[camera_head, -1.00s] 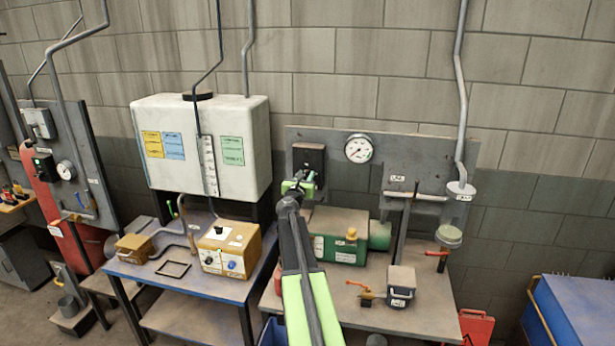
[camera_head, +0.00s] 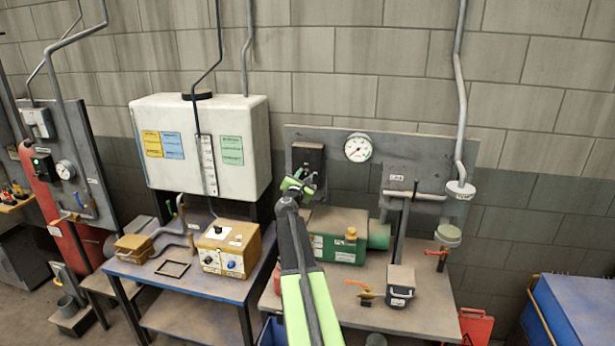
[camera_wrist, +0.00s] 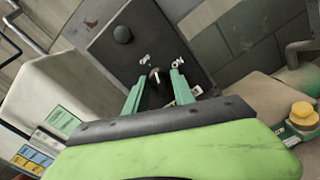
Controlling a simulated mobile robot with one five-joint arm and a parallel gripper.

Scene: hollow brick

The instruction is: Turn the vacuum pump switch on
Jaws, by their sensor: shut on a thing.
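The vacuum pump switch is a dark box (camera_head: 308,157) on the grey back panel above the right bench. In the wrist view its dark plate (camera_wrist: 163,38) carries a round black knob and the white marks OFF and ON. A small pale lever (camera_wrist: 154,76) stands below the marks, between the green fingers of my gripper (camera_wrist: 158,88). My gripper (camera_head: 298,182) is at the box's lower edge and is shut on the lever. The lever's lower part is hidden by the fingers and the wrist.
A green pump (camera_head: 338,242) with a yellow cap sits below and right of my gripper. A round gauge (camera_head: 358,148) is on the panel to the right. A white tank (camera_head: 202,165) stands at the left, and a yellow control box (camera_head: 230,248) is on the blue bench.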

